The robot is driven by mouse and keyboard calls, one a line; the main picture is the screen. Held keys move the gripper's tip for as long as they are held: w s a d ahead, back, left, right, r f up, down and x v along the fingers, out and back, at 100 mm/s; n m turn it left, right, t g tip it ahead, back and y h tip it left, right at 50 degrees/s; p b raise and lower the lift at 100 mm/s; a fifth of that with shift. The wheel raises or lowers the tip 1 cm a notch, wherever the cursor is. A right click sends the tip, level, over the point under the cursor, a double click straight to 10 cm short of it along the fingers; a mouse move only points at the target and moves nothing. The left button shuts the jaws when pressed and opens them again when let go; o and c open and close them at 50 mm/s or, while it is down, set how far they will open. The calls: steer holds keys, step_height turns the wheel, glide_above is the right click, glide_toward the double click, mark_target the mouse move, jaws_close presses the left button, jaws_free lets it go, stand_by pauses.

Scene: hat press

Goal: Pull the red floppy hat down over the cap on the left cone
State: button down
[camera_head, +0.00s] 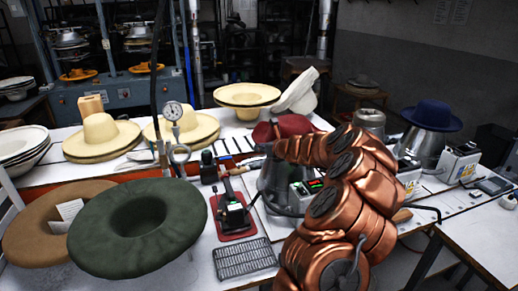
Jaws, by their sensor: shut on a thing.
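The red floppy hat (296,124) is above and behind the left cone, partly covered by my copper arm. My gripper (272,137) is at the hat's near left side, small, dark and mostly hidden by the arm; it is shut on the hat. The left cone (272,187) is a grey metal form on the bench, its upper part and right side behind my arm. The cap on it cannot be made out. I cannot tell whether the hat touches the cone.
A blue hat (432,115) sits on another metal cone (425,148) at the right. A green hat (137,228) and a brown hat (40,225) stand front left. Cream hats (100,137) line the back. A black lever device (233,213) and metal grate (244,258) lie left of the cone.

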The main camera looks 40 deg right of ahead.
steer(key=shift+f, duration=0.4)
stand_by(0.5)
steer(key=c, duration=1.2)
jaws_free()
steer(key=shift+o, duration=0.2)
steer(key=shift+r, duration=0.1)
steer(key=s+r+p, duration=0.4)
steer(key=shift+s+r, duration=0.25)
steer(key=shift+r, duration=0.05)
steer(key=shift+a, duration=0.15)
